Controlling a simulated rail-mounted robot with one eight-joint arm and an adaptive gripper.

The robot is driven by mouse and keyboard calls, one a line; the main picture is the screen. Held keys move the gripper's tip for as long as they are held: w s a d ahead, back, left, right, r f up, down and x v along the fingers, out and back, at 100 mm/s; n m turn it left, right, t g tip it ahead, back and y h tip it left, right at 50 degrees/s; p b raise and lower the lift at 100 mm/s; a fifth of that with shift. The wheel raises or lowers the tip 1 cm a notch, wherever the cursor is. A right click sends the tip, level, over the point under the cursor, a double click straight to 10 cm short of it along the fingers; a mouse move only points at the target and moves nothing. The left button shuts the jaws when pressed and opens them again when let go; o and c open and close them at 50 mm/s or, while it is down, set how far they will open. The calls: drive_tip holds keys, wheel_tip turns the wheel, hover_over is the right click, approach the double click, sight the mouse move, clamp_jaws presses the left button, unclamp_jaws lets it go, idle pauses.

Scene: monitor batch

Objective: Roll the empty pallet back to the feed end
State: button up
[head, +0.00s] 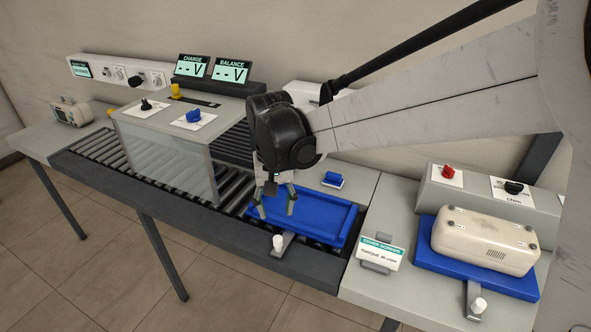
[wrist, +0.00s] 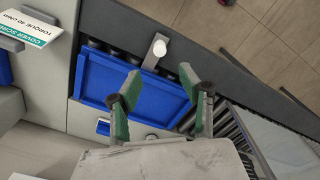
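The empty blue pallet (head: 330,235) lies flat on the roller conveyor (head: 108,176), at the right end of its rollers. It also shows in the wrist view (wrist: 110,80), with nothing on it. My gripper (head: 276,208) is over the pallet's left end in the head view. Its green fingers are apart with nothing between them. In the wrist view my gripper (wrist: 159,76) is open over the end of the pallet nearest the bare rollers. I cannot tell whether the fingers touch the pallet.
A clear-sided enclosure (head: 170,150) spans the rollers to the left. A white-knobbed lever (head: 278,243) stands at the pallet's front edge. A blue block (head: 332,180) sits behind it. At right, a beige case (head: 485,240) rests on another blue pallet (head: 430,262); a sign (head: 381,252) stands between.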

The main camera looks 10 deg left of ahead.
sight(278, 239)
wheel_tip(278, 239, down, 12)
drive_tip(key=shift+f+b, duration=0.25)
drive_tip(key=shift+b, duration=0.45)
drive_tip(key=shift+c, duration=0.4)
clamp_jaws()
